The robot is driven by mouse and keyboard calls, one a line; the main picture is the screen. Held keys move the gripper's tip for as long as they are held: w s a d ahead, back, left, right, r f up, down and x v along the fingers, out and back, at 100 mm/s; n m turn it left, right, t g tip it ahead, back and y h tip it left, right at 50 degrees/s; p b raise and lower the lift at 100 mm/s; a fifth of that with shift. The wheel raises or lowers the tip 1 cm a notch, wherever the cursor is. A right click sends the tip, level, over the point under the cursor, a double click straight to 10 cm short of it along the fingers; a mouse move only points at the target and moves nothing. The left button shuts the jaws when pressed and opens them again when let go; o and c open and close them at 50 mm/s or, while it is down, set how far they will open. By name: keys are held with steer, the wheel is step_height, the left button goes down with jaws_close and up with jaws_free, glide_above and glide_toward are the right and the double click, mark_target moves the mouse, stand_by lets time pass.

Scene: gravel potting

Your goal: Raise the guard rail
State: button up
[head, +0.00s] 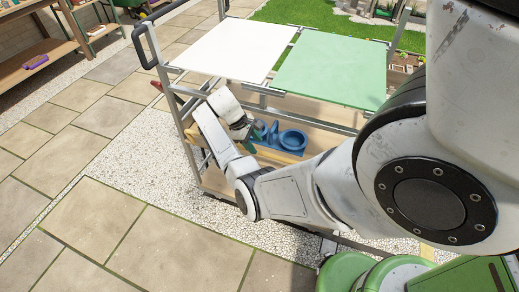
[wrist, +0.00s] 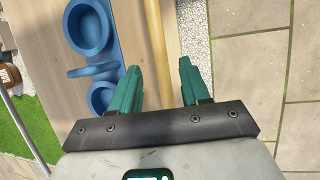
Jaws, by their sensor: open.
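The guard rail appears to be the yellow wooden bar (head: 278,156) along the front of the cart's lower shelf, low beside the blue parts. My gripper (head: 243,130) is over the front of the lower shelf, partly hidden by my own arm in the head view. In the wrist view its green fingers (wrist: 160,72) are spread and hold nothing. Whether the fingers touch the bar cannot be told.
Blue round holders (head: 291,139) sit on the wooden lower shelf (wrist: 125,18), left of the bar in the wrist view. White (head: 230,48) and green (head: 330,68) panels cover the cart's top. Paving (head: 130,235) in front is clear. A wooden rack (head: 35,50) stands far left.

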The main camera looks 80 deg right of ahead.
steer(key=shift+v, duration=1.15)
steer(key=shift+s+a+f, duration=0.1)
steer(key=shift+s+f, duration=0.15)
steer(key=shift+f, duration=0.15)
steer(key=shift+c, duration=1.3)
steer(key=s+a+f+g+h+b, duration=0.1)
steer(key=a+f+g+h+b, duration=0.1)
steer(key=f+b, duration=0.1)
steer(key=s+a+f+m+g+h+b, duration=0.1)
steer(key=f+h+b, duration=0.1)
steer(key=shift+s, duration=0.4)
steer(key=c, duration=0.4)
steer(key=a+h+b, duration=0.1)
steer(key=a+f+g+h+b, duration=0.1)
steer(key=h, duration=0.1)
steer(key=shift+f, duration=0.2)
jaws_close()
steer(key=w+a+f+n+t+h+b, duration=0.1)
steer(key=w+a+t+h+b, duration=0.15)
steer(key=a+h, duration=0.3)
steer(key=w+a+f+n+t+h+b, duration=0.1)
steer(key=w+a+f+t+h+b, duration=0.15)
steer(key=a+h, duration=0.3)
steer(key=s+x, duration=0.1)
steer(key=x, duration=1.2)
steer(key=shift+s+d+r+m+g+y, duration=0.2)
steer(key=shift+s+m+g+y, duration=0.1)
steer(key=shift+y, duration=0.1)
